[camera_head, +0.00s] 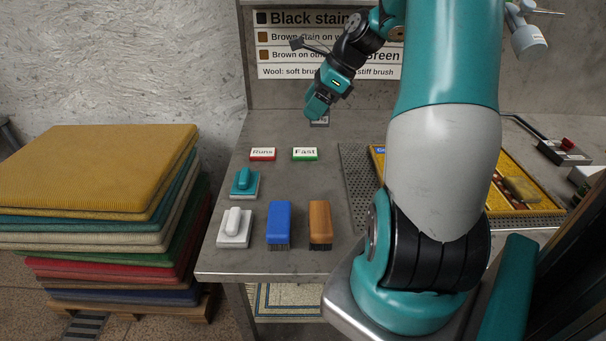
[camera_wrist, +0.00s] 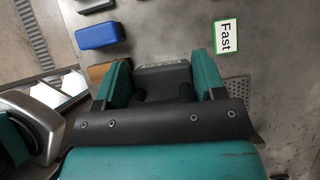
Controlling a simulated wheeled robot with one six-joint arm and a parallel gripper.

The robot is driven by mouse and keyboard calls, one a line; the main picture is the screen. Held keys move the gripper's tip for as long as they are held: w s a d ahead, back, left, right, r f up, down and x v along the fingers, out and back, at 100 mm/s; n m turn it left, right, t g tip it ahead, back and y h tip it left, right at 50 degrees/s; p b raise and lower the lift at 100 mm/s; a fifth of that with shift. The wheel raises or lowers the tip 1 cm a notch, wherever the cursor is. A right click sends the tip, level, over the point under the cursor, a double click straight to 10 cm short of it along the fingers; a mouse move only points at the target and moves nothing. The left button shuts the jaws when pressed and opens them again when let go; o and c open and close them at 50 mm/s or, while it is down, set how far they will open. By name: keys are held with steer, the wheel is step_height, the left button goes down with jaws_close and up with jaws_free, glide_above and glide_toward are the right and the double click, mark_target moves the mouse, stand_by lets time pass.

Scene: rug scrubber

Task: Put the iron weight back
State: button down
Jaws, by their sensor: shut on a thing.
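The iron weight (camera_wrist: 165,80) is a dark grey block with a raised handle, held between the two teal fingers of my gripper (camera_wrist: 163,68) in the wrist view. In the head view my gripper (camera_head: 318,113) points down over the back of the grey counter, left of centre. A small part of the weight (camera_head: 320,123) shows just below the fingers, and the rest is hidden. I cannot tell whether the weight touches the counter.
On the counter (camera_head: 268,262) are a "Runs" block (camera_head: 262,154), a "Fast" block (camera_head: 305,154), a teal scrubber (camera_head: 244,184), a white one (camera_head: 234,228), a blue brush (camera_head: 279,222) and a brown brush (camera_head: 320,222). A yellow tray (camera_head: 500,165) lies right. Rugs (camera_head: 95,170) are stacked left.

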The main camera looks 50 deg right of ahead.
step_height(320, 180, down, 19)
steer(key=shift+d+b, duration=0.1)
steer(key=shift+b, duration=0.2)
steer(key=shift+f, duration=0.1)
steer(key=shift+c, duration=0.9)
jaws_free()
